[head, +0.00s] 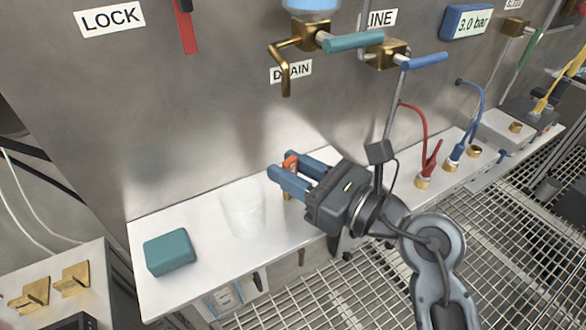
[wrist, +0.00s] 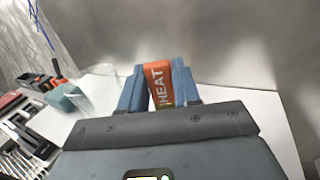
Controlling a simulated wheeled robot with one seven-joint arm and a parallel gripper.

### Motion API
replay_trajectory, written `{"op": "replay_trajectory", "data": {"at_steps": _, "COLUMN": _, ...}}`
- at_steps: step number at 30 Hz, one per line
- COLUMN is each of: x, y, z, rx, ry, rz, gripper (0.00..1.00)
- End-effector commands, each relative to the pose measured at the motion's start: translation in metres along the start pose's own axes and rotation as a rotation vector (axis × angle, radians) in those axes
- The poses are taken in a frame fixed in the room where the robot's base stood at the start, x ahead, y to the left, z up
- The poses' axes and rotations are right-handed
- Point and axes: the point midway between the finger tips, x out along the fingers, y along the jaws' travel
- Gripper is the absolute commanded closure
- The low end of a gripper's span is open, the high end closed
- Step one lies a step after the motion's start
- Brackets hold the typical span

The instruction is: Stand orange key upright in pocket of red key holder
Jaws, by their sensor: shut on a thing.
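My gripper (head: 290,168) is shut on the orange key (head: 291,162) above the white ledge, right of a clear beaker. The key's orange head, marked HEAT, sits between the blue fingers in the wrist view (wrist: 161,85). A brass-coloured part of the key points down below the fingers in the head view; I cannot tell if its tip touches the ledge. I cannot clearly make out the red key holder. A small dark and red object (wrist: 38,82) at the far left of the wrist view is too small to identify.
The clear beaker (head: 243,210) and a teal block (head: 170,252) stand on the white ledge (head: 207,272) left of my gripper. Brass valves with teal (head: 350,41) and blue (head: 425,60) handles project from the steel wall above. Red and blue cables (head: 425,130) rise at right.

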Motion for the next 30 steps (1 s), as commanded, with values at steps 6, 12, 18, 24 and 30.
{"op": "replay_trajectory", "data": {"at_steps": 6, "x": -0.0001, "y": -0.0003, "z": 0.0004, "rx": 0.000, "ry": 0.000, "rz": 0.000, "gripper": 0.99}}
{"op": "replay_trajectory", "data": {"at_steps": 12, "x": -0.0001, "y": -0.0003, "z": -0.0026, "rx": 0.000, "ry": 0.000, "rz": 0.000, "gripper": 0.63}}
{"op": "replay_trajectory", "data": {"at_steps": 18, "x": -0.0002, "y": -0.0003, "z": -0.0026, "rx": 0.000, "ry": 0.000, "rz": 0.000, "gripper": 0.43}}
{"op": "replay_trajectory", "data": {"at_steps": 24, "x": -0.0002, "y": -0.0003, "z": -0.0024, "rx": 0.000, "ry": 0.000, "rz": 0.000, "gripper": 0.43}}
{"op": "replay_trajectory", "data": {"at_steps": 30, "x": -0.0087, "y": -0.0013, "z": -0.0005, "rx": 0.001, "ry": 0.001, "rz": -0.003, "gripper": 0.43}}
